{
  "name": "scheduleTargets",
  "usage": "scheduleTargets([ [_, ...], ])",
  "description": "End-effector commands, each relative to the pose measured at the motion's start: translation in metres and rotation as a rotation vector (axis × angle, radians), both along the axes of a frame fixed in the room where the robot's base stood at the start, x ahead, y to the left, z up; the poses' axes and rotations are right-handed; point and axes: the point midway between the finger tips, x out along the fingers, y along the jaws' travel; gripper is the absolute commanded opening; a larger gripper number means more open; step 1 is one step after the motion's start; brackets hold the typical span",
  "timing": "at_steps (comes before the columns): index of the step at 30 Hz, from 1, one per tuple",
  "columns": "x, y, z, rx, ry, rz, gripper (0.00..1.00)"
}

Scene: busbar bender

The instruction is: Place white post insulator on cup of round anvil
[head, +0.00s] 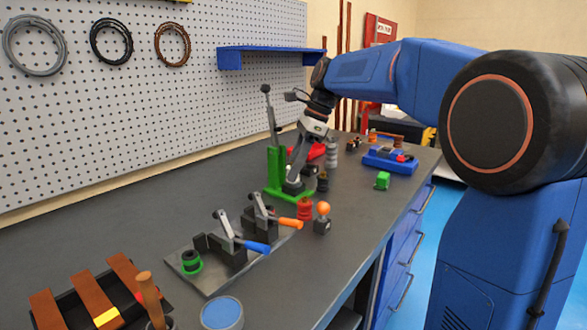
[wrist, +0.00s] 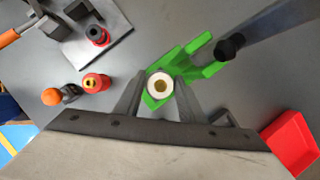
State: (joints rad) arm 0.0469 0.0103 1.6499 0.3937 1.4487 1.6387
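The white post insulator (wrist: 160,86) shows end-on in the wrist view as a white ring with a brass centre. It sits between the fingertips of my gripper (wrist: 160,84), which look closed against its sides. Below it is the green bender frame (wrist: 203,62), which stands on the bench in the head view (head: 276,168). There my gripper (head: 295,172) is low beside the frame's upright, over its base. The round anvil and its cup are hidden or too small to make out, so I cannot tell whether the insulator touches the cup.
A red bin (wrist: 292,143) is close by. Toggle clamps (head: 232,243) occupy a plate at front.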

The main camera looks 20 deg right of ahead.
Motion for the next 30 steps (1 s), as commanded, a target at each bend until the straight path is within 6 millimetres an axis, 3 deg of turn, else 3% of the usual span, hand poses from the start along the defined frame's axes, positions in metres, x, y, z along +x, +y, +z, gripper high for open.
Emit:
scheduleTargets([
  [18, -0.005, -0.039, 0.094, 0.0, -0.002, -0.001, 0.36],
  [30, -0.007, -0.045, 0.11, 0.0, 0.0, 0.0, 0.36],
])
